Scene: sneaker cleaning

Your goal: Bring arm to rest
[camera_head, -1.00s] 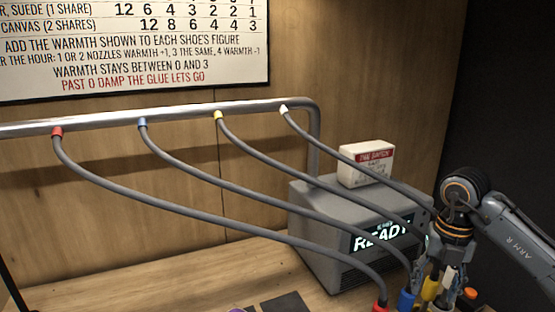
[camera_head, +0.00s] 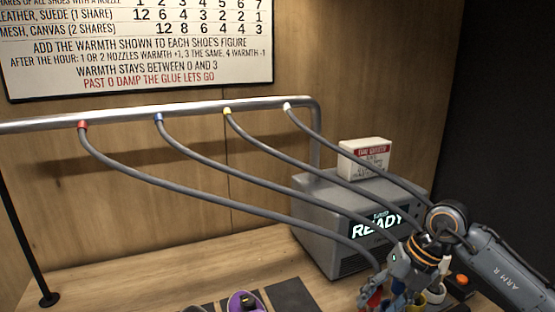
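My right gripper (camera_head: 388,292), at the end of the arm marked ARM R, points down at the lower right, among the nozzle ends in front of the grey machine (camera_head: 325,240). Its fingers overlap a red nozzle (camera_head: 375,300) and partly hide a blue one. A yellow nozzle (camera_head: 436,292) shows just right of the fingers. I cannot tell whether the fingers hold anything. My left gripper is not in view.
Several grey hoses hang from a metal rail (camera_head: 190,112) toward the nozzles. The machine's screen reads READY, and a white box (camera_head: 365,160) sits on top. A purple shoe (camera_head: 243,302) lies at the bottom edge beside dark pads (camera_head: 292,296). The left tabletop is clear.

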